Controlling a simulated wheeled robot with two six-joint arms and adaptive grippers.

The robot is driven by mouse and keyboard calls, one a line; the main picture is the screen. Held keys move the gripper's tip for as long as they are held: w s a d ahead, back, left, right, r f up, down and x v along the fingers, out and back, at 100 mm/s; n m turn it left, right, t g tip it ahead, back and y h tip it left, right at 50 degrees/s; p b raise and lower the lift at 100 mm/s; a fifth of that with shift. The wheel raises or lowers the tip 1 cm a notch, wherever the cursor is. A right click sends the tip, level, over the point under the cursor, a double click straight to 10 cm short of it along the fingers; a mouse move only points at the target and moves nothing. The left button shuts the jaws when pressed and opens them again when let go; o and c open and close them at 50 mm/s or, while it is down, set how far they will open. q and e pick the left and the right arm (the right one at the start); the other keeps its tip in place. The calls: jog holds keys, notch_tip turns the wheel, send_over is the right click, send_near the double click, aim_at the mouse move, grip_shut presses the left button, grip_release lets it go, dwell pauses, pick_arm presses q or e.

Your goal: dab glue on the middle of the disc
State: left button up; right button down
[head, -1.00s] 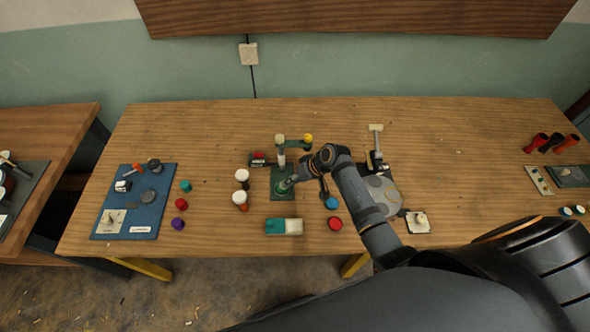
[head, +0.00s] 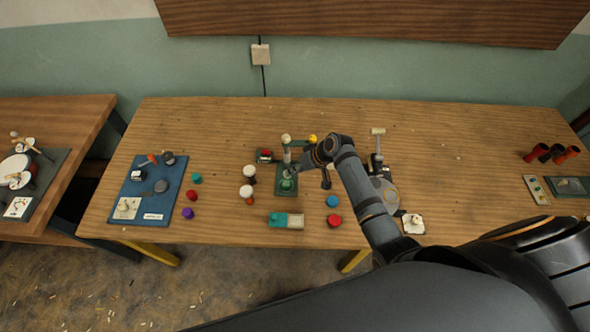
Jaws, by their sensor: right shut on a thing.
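My right gripper (head: 296,170) reaches in from the right. It is just over the back of a green press base (head: 280,191). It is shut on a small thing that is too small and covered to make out. A round green piece (head: 287,184) lies on the base, just in front of the gripper; I cannot tell whether they touch. I cannot tell which round piece is the task's disc, and no glue is clear to see. My left gripper is not in view.
White-topped pegs (head: 247,191) stand left of the press. A teal-and-white block (head: 286,220), a red cap (head: 334,220) and a blue cap (head: 333,201) lie in front. The table's right middle is clear.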

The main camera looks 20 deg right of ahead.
dwell(0.4)
jog(key=w+d+b, duration=0.1)
jog(key=w+d+f+g+b, duration=0.1)
jog(key=shift+d+n+g+y+b, duration=0.15)
jog(key=shift+n+g+y+b, duration=0.15)
jog(key=shift+b, duration=0.05)
jog(key=shift+s+r, duration=0.1)
